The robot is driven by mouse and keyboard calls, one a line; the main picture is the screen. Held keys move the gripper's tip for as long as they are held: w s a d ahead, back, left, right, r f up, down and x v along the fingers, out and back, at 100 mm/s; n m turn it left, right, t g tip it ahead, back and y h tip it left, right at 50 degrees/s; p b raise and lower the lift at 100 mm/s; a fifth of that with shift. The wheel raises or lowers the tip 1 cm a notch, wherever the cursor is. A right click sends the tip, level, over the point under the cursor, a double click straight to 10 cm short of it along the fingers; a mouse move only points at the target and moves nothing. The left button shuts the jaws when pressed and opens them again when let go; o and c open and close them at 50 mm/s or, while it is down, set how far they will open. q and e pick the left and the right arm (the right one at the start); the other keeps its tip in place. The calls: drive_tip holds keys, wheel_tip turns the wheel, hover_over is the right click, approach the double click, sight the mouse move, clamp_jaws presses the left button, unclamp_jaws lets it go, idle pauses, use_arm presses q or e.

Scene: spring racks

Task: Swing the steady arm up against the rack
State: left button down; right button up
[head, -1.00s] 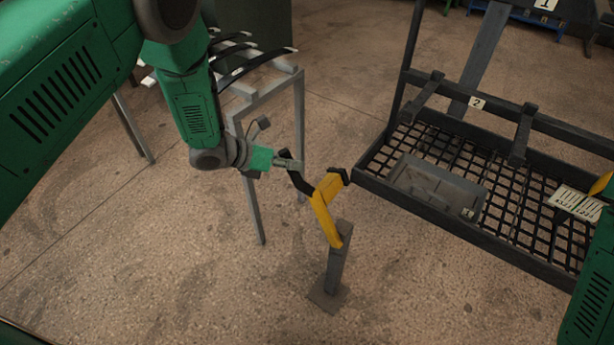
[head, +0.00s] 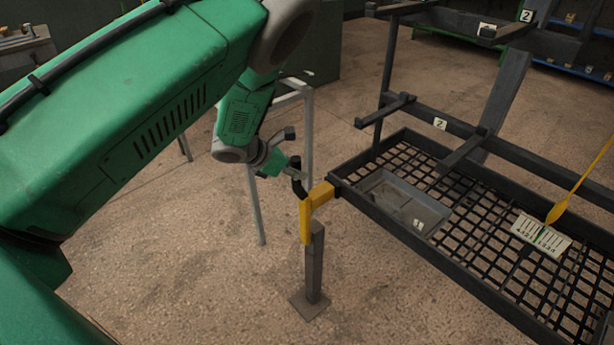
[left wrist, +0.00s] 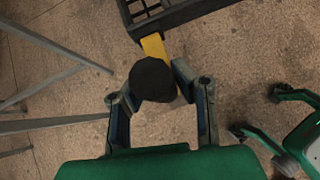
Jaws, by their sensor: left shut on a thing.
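The steady arm (head: 317,197) is a yellow bent bar on top of a grey post (head: 315,265), with a black upright grip (head: 297,178) at its left end. Its right end appears at the near left corner of the dark rack (head: 400,232); I cannot tell if they touch. My left gripper (head: 294,175) is shut on the black grip. In the left wrist view, the round black top of the grip (left wrist: 153,80) sits between the fingers, with the yellow bar (left wrist: 154,47) running toward the rack's edge. My right gripper (left wrist: 258,113) shows open and empty at the right there.
A grey tray (head: 400,203) and a white slotted card (head: 541,236) lie on the rack's mesh, with a yellow pointed piece (head: 557,212) by the card. A grey metal stand (head: 254,205) is behind my left gripper. The floor before the post is clear.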

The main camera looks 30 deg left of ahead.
use_arm(q)
drive_tip(key=shift+s+d+f, duration=0.35)
drive_tip(key=shift+s+f, duration=0.05)
drive_tip(key=c, duration=1.3)
unclamp_jaws()
drive_tip(key=shift+a, duration=0.1)
drive_tip(key=shift+r, duration=0.1)
drive_tip(key=shift+w, duration=0.1)
drive_tip(key=shift+r, duration=0.2)
drive_tip(key=v, duration=1.1)
drive_tip(key=shift+s+r, duration=0.15)
drive_tip(key=shift+s, duration=0.1)
drive_tip(key=shift+a, duration=0.1)
